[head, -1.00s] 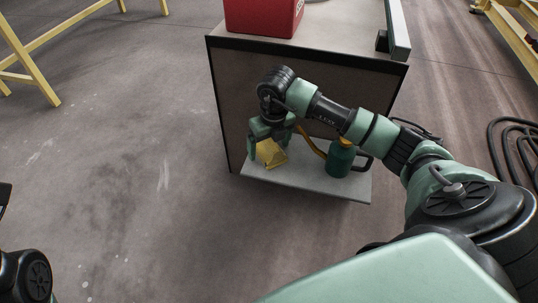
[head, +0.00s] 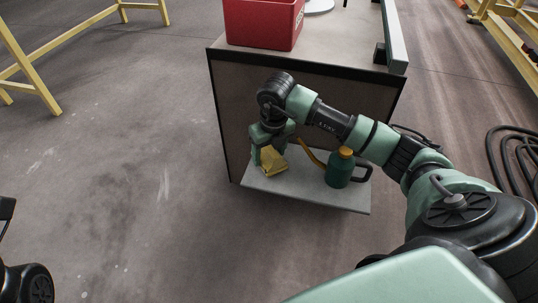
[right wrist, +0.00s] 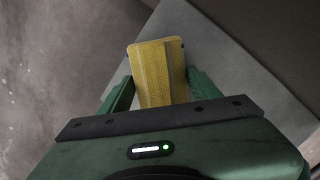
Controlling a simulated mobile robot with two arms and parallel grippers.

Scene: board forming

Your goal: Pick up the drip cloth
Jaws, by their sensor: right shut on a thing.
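The drip cloth is a folded yellow cloth (head: 274,160) at the left end of a low grey shelf (head: 305,195) on the side of a workbench. My right gripper (head: 268,151) points down at it and is shut on it. In the right wrist view the yellow cloth (right wrist: 157,72) stands between the two green fingers (right wrist: 160,95). The cloth is low over the shelf; I cannot tell whether it still touches. My left gripper is not in view; only a dark part of my left arm shows at the lower left.
A green oil can (head: 339,170) with a yellow cap and an orange spout stands on the shelf, right of the cloth. A red bin (head: 262,25) sits on the workbench top (head: 335,50). A black hose (head: 512,160) lies at right.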

